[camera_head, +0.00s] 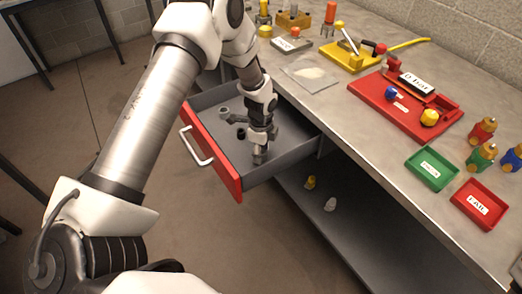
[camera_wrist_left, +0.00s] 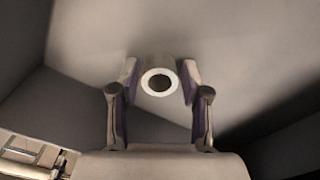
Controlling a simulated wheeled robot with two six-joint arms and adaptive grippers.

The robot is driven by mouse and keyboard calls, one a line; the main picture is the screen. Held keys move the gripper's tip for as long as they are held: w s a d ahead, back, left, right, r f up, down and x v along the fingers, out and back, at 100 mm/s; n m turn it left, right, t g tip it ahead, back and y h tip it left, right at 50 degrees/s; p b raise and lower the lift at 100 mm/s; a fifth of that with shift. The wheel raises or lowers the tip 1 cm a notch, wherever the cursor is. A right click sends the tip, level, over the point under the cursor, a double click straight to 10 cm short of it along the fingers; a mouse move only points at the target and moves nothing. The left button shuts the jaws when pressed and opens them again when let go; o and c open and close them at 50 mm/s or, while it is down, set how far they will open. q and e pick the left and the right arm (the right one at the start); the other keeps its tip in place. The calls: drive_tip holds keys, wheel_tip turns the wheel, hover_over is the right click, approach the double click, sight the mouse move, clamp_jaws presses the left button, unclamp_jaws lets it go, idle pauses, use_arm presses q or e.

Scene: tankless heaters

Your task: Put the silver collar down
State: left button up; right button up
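My left gripper (camera_head: 259,158) is down inside the open drawer, near its right wall. In the left wrist view, the silver collar (camera_wrist_left: 158,59) sits between the fingertips of my left gripper (camera_wrist_left: 159,72), with its round end and hole facing the camera. I cannot tell whether the collar touches the drawer floor. The drawer (camera_head: 218,160) is grey with a red front and a white handle. My right gripper is not in view.
A grey ring-like part (camera_head: 224,112) and a dark part (camera_head: 241,133) lie in the drawer. The bench holds a red tray (camera_head: 365,88), a green tray (camera_head: 432,169) and a smaller red tray (camera_head: 479,217). Small yellow and white parts are on the shelf below.

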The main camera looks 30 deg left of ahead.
use_arm(q)
wheel_tip(320, 180, up, 12)
drive_tip(key=shift+r+b, duration=0.2)
drive_tip(key=shift+b, duration=0.15)
idle(0.4)
